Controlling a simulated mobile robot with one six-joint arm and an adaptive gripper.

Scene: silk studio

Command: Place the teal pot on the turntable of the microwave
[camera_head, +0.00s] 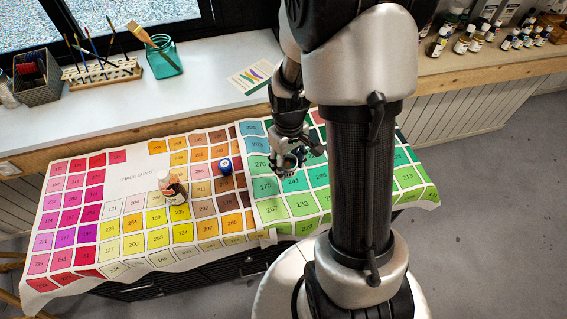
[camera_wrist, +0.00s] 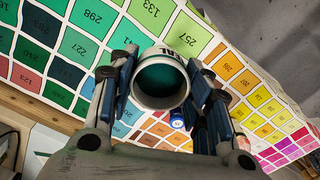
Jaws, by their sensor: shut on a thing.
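The teal pot (camera_wrist: 161,80) is in the wrist view, a round white jar with dark lettering on its side and teal showing inside its rim. My gripper (camera_wrist: 161,62) is shut around it, with a finger on each side. In the head view my gripper (camera_head: 291,160) is over the green part of a colour chart, and the pot is hard to make out there. I cannot tell the gap between the pot and the chart. No microwave or turntable can be made out in either view.
A shade chart (camera_head: 133,180) covers the table. A blue pot (camera_head: 225,167) and a brown-and-white bottle (camera_head: 172,188) stand on it. The white sill (camera_head: 210,82) behind holds a brush rack (camera_head: 102,71), a teal glass jar (camera_head: 163,60) and a dark basket (camera_head: 38,79). Several bottles (camera_head: 464,41) stand at the back right.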

